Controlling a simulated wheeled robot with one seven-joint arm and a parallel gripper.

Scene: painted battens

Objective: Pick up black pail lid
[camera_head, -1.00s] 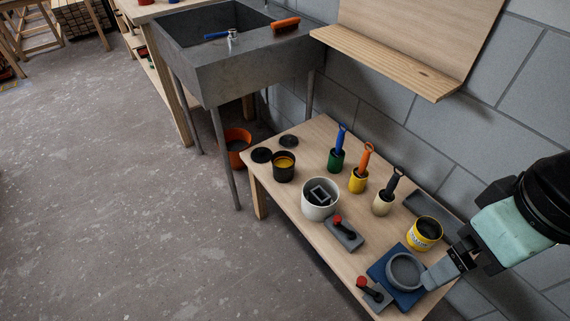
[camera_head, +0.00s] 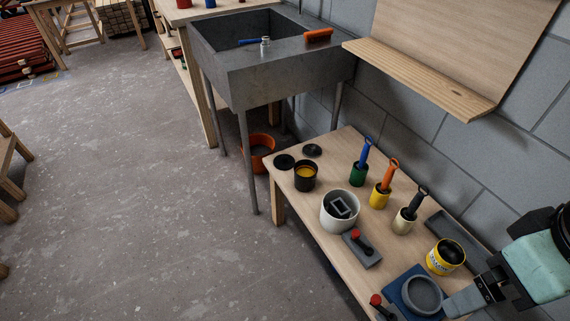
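Two flat black discs lie at the far left end of the low wooden bench (camera_head: 340,240): one black disc (camera_head: 284,161) near the corner and another black disc (camera_head: 312,150) behind it. I cannot tell which is the black pail lid. A small black pail (camera_head: 305,178) with yellow inside stands open just in front of them. My gripper (camera_head: 462,301) is at the lower right, beside a grey round dish (camera_head: 422,294) on a blue board, far from the discs. It is seen side-on, so its finger gap is hidden.
Between my gripper and the discs stand a white tub (camera_head: 340,211), a yellow tin (camera_head: 446,257), a grey float with a red knob (camera_head: 362,250) and several brush pots. A grey sink (camera_head: 270,70) and a wooden wall shelf (camera_head: 420,80) rise behind. The floor at left is open.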

